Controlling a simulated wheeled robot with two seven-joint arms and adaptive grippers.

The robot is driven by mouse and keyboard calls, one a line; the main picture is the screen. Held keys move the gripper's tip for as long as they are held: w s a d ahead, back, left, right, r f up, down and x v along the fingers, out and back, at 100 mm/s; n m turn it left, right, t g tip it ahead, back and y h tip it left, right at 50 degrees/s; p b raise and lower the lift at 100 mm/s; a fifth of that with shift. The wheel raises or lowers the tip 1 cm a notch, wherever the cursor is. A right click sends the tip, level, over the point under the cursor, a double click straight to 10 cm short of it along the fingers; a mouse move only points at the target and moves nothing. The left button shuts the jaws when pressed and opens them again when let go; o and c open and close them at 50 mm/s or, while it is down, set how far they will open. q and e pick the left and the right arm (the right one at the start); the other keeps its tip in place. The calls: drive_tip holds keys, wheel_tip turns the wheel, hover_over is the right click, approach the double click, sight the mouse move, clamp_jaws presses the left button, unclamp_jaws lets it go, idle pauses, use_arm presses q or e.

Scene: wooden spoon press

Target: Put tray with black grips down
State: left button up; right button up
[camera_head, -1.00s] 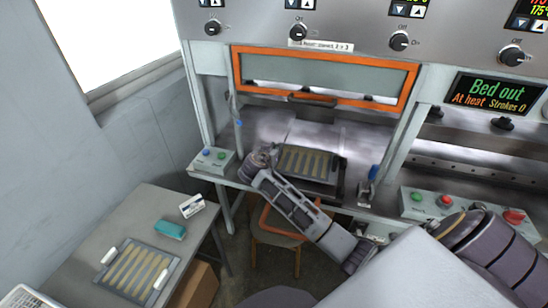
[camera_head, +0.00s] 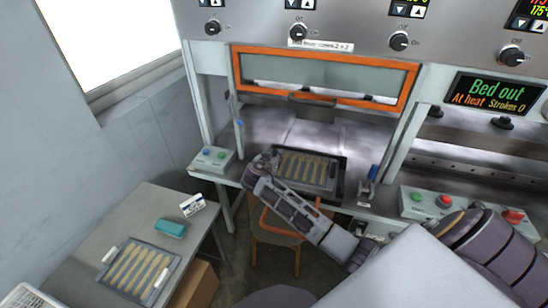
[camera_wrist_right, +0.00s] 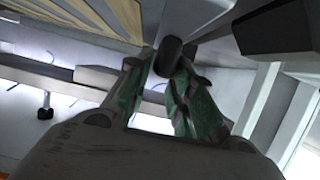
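The tray with black grips (camera_head: 308,168) is a dark flat tray with several pale wooden spoon shapes in rows, at the press bed below the raised orange-framed window. My right gripper (camera_head: 268,160) is at its left end. In the right wrist view, the fingers of my right gripper (camera_wrist_right: 166,85) close around a dark rounded grip (camera_wrist_right: 168,55), and the tray's pale slats (camera_wrist_right: 85,18) show at upper left. I cannot tell whether the tray's underside touches the bed. My left gripper is not in view.
A similar tray with white grips (camera_head: 138,270) lies on the grey side table (camera_head: 95,240), near a teal block (camera_head: 171,229) and a small white card (camera_head: 192,205). Button boxes (camera_head: 212,158) flank the press. A chair (camera_head: 275,236) stands below the bed.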

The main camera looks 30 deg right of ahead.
drive_tip(key=shift+o, duration=0.7)
drive_tip(key=shift+a+r, duration=0.1)
drive_tip(key=shift+r, duration=0.05)
drive_tip(key=b+v, duration=0.2)
drive_tip(key=v, duration=1)
idle(0.5)
